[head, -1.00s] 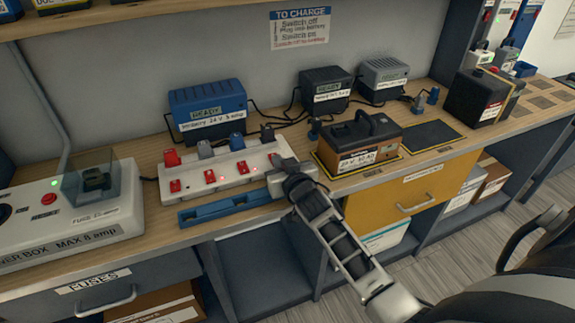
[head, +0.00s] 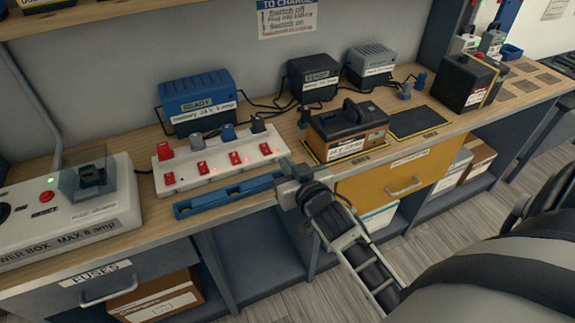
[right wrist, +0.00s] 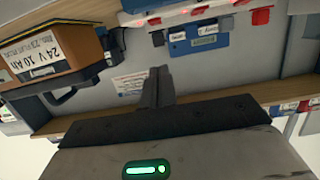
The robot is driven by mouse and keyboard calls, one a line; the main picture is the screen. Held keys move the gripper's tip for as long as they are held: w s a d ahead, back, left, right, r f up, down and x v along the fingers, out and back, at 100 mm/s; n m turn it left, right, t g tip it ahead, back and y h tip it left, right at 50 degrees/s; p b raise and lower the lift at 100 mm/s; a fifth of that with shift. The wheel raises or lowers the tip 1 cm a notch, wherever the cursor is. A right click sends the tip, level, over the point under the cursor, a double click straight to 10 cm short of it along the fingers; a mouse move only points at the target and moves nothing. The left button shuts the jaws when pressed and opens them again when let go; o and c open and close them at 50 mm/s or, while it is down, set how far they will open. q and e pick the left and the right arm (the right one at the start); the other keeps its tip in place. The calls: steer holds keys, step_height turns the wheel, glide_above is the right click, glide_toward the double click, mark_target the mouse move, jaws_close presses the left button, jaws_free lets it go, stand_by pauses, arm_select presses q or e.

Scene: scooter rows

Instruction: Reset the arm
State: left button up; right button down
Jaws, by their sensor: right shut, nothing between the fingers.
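My right gripper (head: 286,166) is at the front edge of the bench, just right of the white power strip (head: 163,181). In the right wrist view its fingers (right wrist: 157,85) are together with nothing between them. Its arm slopes down to the lower right in the head view. The strip has several red switches with red lights, and plugs along its back. My left gripper is not in view.
A blue rail (head: 225,196) lies along the bench edge. A brown-and-black battery (head: 345,133) stands right of the gripper, with a yellow drawer (head: 385,180) below. Chargers, including a blue one (head: 198,98), stand behind. A power box (head: 70,222) stands left. An empty dark mat (head: 417,121) lies right.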

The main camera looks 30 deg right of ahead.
stand_by(0.4)
steer(key=s+a+f+n+g+y, duration=0.4)
steer(key=s+a+f+g+y, duration=0.1)
steer(key=s+a+f, duration=0.8)
steer(key=s, duration=0.3)
steer(key=shift+s, duration=0.25)
